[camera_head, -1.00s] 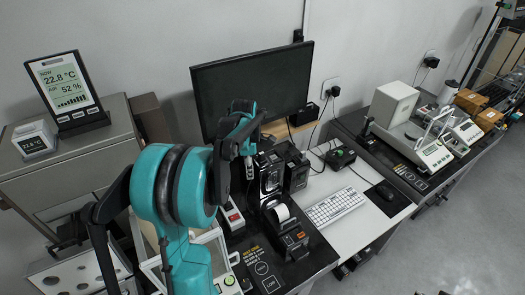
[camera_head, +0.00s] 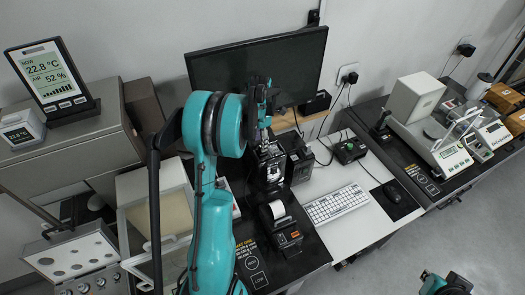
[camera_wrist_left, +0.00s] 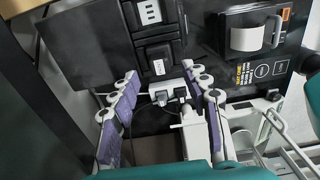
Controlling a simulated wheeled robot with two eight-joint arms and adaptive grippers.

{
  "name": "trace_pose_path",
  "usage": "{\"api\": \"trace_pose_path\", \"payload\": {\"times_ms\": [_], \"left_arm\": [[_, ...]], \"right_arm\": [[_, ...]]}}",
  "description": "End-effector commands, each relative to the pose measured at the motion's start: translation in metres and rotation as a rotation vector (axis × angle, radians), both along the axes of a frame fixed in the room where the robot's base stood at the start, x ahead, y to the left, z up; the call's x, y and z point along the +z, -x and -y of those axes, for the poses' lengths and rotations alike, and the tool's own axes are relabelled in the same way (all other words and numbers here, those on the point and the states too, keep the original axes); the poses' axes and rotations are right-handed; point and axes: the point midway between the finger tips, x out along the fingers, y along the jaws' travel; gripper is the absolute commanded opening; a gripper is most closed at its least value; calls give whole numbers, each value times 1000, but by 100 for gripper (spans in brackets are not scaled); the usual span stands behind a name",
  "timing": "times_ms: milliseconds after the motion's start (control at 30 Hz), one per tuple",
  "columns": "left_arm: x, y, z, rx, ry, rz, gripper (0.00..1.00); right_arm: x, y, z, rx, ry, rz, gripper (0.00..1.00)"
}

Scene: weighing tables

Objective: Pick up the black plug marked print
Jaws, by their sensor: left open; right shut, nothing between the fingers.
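In the left wrist view, a black plug (camera_wrist_left: 180,93) and a greyer plug (camera_wrist_left: 160,98) sit side by side at a white power strip (camera_wrist_left: 193,136). Any marking on them is too small to read. My left gripper (camera_wrist_left: 161,76) is open, its purple-padded fingers on either side of the plugs in this view, with nothing held. In the head view my left gripper (camera_head: 268,148) is over the black table in front of the monitor, and my arm hides the plugs. My right gripper (camera_head: 455,283) is shut and empty at the bottom right, partly cut off.
A label printer (camera_head: 280,225) stands right of my left arm. Black devices (camera_head: 299,160) and a monitor (camera_head: 258,72) stand close behind the gripper. A glass-sided balance (camera_head: 155,215) is left of it. A keyboard (camera_head: 336,204) lies to the right.

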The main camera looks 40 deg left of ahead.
Motion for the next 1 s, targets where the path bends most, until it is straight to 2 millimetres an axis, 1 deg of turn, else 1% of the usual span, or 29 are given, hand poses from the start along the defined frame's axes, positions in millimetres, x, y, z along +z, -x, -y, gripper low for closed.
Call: {"api": "trace_pose_path", "payload": {"times_ms": [33, 100, 200, 300, 500, 567, 600, 667, 700, 1000], "left_arm": [[-10, -2, 2, -1, 0, 0, 47], [-21, -3, 3, -1, 0, 0, 47], [-32, -2, 3, -1, 0, 0, 47], [-37, -2, 3, -1, 0, 0, 47], [-37, -2, 3, -1, 0, 0, 47], [-37, -2, 3, -1, 0, 0, 31], [-37, -2, 3, -1, 0, 0, 20], [-37, -2, 3, -1, 0, 0, 4], [-37, -2, 3, -1, 0, 0, 0], [-37, -2, 3, -1, 0, 0, 0]], "right_arm": [[-1, 0, 0, 0, 0, 0, 0], [-2, 0, 0, 0, 0, 0, 0], [-2, 0, 0, 0, 0, 0, 0], [-2, 0, 0, 0, 0, 0, 0], [-2, 0, 0, 0, 0, 0, 0], [-2, 0, 0, 0, 0, 0, 0], [-2, 0, 0, 0, 0, 0, 0], [-2, 0, 0, 0, 0, 0, 0], [-2, 0, 0, 0, 0, 0, 0], [-2, 0, 0, 0, 0, 0, 0]]}}
